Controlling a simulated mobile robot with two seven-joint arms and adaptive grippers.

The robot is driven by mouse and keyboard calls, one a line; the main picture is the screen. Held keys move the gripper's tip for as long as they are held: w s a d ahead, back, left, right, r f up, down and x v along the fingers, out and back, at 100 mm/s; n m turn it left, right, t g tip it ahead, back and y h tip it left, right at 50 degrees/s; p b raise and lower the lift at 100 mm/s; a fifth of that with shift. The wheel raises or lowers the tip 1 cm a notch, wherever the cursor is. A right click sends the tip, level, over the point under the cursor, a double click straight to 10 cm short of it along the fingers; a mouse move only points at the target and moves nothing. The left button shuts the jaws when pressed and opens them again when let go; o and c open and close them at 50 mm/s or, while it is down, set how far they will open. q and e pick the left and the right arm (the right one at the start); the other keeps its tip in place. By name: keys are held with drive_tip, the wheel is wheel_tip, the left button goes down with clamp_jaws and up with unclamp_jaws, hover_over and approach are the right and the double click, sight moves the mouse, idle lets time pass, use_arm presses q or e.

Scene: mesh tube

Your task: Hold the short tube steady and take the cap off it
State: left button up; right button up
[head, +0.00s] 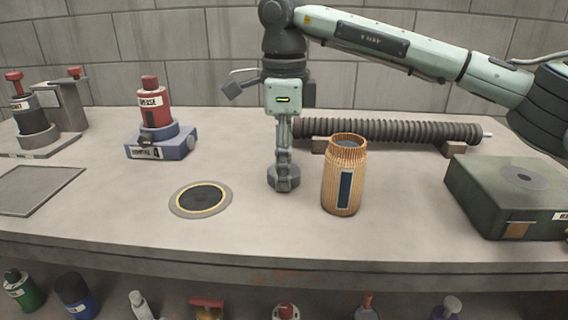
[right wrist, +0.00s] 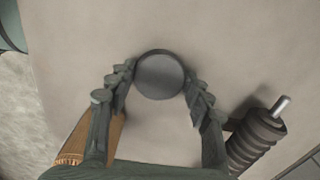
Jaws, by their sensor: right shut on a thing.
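The short tube (head: 343,182) is an orange-brown ribbed cylinder with a dark label, standing upright on the bench. Its top shows a ribbed rim around a dark grey inside. My right gripper (head: 284,168) points down just left of the tube, apart from it. It is shut on a dark grey round cap (head: 284,183). In the right wrist view the cap (right wrist: 160,75) sits between the two fingertips, and the tube (right wrist: 92,140) is at lower left, partly behind a finger. I cannot tell whether the cap touches the bench. My left gripper is out of view.
A round dark pad with a yellow ring (head: 202,197) lies left of the gripper. A long ribbed tube (head: 390,132) rests on blocks behind. A green box (head: 510,195) stands right. A red grease bottle (head: 153,105) on a blue base stands back left. The bench front is clear.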

drive_tip(key=shift+f, duration=0.1)
drive_tip(key=o, duration=1.3)
drive_tip(key=shift+c, duration=0.2)
